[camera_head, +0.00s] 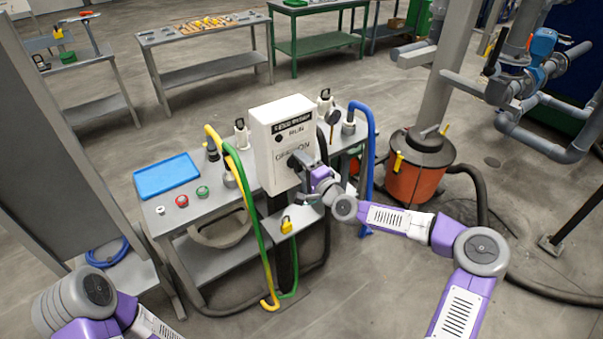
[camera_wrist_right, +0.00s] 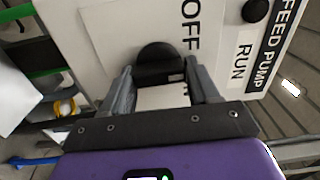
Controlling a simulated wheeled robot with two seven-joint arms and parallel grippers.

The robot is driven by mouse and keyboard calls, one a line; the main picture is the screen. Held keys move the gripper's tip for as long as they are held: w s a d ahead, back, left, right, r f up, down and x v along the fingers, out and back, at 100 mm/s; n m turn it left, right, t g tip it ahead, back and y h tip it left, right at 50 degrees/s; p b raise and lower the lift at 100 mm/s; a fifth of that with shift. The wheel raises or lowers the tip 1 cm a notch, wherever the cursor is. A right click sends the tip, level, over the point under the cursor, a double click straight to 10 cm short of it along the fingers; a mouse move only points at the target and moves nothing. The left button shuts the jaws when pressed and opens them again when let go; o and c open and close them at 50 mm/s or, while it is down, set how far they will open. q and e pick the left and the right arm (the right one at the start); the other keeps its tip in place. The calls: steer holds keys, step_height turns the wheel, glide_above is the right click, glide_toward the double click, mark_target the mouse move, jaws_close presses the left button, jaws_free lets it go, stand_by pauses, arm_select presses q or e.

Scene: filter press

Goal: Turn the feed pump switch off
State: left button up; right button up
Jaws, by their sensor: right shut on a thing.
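The feed pump control box (camera_head: 264,140) is white and stands upright at the table. The wrist view shows its front (camera_wrist_right: 105,40) turned on its side, with the words FEED PUMP, RUN and OFF. A dark switch knob (camera_wrist_right: 158,58) sits on this front by the word OFF. My right gripper (camera_head: 299,165) is at the box front, and in the wrist view its fingers (camera_wrist_right: 163,80) are on both sides of the knob, shut on it. The fingers partly hide the lettering, and I cannot tell where the knob points. My left gripper is out of view.
The grey table (camera_head: 222,205) holds a blue tray (camera_head: 166,175), a red button (camera_head: 182,201) and a green button (camera_head: 203,192). Yellow and green hoses (camera_head: 246,205) hang left of the box. A blue hose (camera_head: 371,150) and an orange drum (camera_head: 414,182) stand to the right.

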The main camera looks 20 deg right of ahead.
steer(key=n+b, duration=0.4)
steer(key=shift+n, duration=0.3)
steer(key=shift+a+r+n+b, duration=0.1)
steer(key=shift+r+n+b, duration=0.05)
steer(key=shift+n+b, duration=1.5)
steer(key=shift+n, duration=0.35)
steer(key=o, duration=1)
steer(key=shift+c, duration=0.2)
steer(key=shift+s, duration=0.1)
steer(key=p+v, duration=0.1)
steer(key=v, duration=0.6)
steer(key=shift+s, duration=0.2)
